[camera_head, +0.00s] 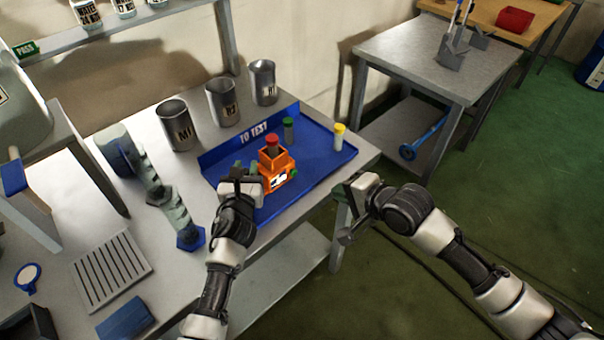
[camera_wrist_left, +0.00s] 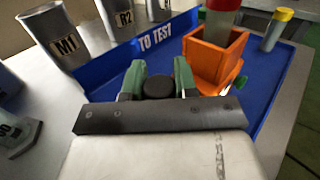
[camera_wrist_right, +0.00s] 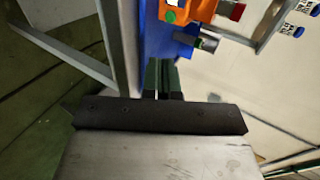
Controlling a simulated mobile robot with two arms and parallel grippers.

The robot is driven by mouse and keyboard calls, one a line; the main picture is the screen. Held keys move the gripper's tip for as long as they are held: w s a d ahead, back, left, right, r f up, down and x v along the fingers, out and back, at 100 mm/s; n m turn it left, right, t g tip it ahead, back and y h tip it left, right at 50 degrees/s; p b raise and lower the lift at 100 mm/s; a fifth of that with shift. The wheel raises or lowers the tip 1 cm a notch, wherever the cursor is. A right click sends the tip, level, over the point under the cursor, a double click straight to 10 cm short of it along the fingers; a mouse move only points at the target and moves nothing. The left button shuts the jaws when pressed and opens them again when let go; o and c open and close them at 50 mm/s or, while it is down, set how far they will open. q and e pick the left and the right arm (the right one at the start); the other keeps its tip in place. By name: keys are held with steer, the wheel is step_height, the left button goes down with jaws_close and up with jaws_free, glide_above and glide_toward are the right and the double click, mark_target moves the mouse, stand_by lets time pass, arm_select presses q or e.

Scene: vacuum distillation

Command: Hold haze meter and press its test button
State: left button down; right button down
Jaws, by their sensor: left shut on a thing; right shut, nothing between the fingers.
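The orange haze meter (camera_head: 277,178) stands on or just above the blue TO TEST tray (camera_head: 325,160), with a red-capped vial (camera_head: 272,143) upright in its top. It has a green button (camera_head: 294,172) on its right side, also seen in the right wrist view (camera_wrist_right: 170,16). My left gripper (camera_head: 240,178) is shut on the meter's dark round grip (camera_wrist_left: 158,87), at the left of the orange body (camera_wrist_left: 215,62). My right gripper (camera_wrist_right: 162,80) is shut and empty, beside the table's right edge, apart from the meter. Whether the meter touches the tray is unclear.
A green-capped vial (camera_head: 289,131) and a yellow-capped vial (camera_head: 339,138) stand on the tray. Metal beakers (camera_head: 222,103) stand behind it. Open floor lies right of the table.

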mark_target(295, 172)
steer(key=x, duration=1)
steer(key=shift+w+a, duration=0.95)
steer(key=shift+w, duration=0.05)
steer(key=shift+w+a, duration=0.45)
